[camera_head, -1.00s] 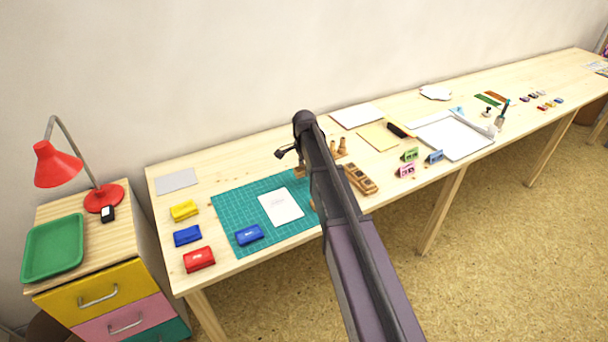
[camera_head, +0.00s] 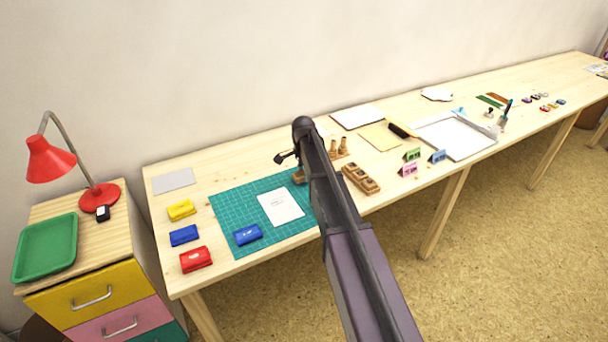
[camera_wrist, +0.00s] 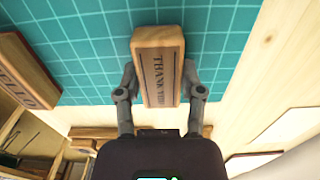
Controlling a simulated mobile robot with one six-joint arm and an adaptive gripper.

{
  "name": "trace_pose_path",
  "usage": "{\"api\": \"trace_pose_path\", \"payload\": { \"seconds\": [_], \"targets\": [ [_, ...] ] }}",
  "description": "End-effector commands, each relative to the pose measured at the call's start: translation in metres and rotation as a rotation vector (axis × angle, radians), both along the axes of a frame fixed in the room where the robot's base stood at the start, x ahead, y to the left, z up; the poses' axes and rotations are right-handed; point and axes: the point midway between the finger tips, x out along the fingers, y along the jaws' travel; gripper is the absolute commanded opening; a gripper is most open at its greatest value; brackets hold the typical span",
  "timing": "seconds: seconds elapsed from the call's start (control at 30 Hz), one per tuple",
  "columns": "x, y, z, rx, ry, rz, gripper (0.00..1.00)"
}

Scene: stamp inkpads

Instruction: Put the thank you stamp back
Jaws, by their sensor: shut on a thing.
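The thank you stamp (camera_wrist: 158,62), a wooden block with dark lettering, is between the two fingers of my gripper (camera_wrist: 160,82) in the wrist view. The fingers are shut on its sides. It shows over the green cutting mat (camera_wrist: 85,45); whether it touches the mat I cannot tell. A wooden HELLO stamp (camera_wrist: 22,72) is at the left. A wooden slotted holder (camera_head: 361,178) is right of my arm. Wooden handled pieces (camera_head: 338,148) stand behind it.
A white card (camera_head: 279,207) lies on the mat with a blue inkpad (camera_head: 247,234) beside it. Yellow (camera_head: 181,210), blue (camera_head: 184,235) and red (camera_head: 196,259) inkpads are at the left. Small signs (camera_head: 411,155) stand right of the holder.

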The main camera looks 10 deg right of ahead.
Motion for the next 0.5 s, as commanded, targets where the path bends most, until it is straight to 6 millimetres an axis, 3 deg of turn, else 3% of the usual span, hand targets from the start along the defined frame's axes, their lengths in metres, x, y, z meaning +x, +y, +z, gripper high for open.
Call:
{"api": "trace_pose_path", "payload": {
  "seconds": [0.1,0.13,0.23,0.5],
  "targets": [
    [0.0,-0.0001,-0.0039,0.0,0.0,0.0,0.16],
    [0.0001,-0.0002,-0.003,0.0,0.0,0.0,0.56],
    [0.0001,-0.0002,-0.0025,0.0,0.0,0.0,0.85],
    [0.0,-0.0003,-0.0025,0.0,0.0,0.0,0.85]
  ]
}}
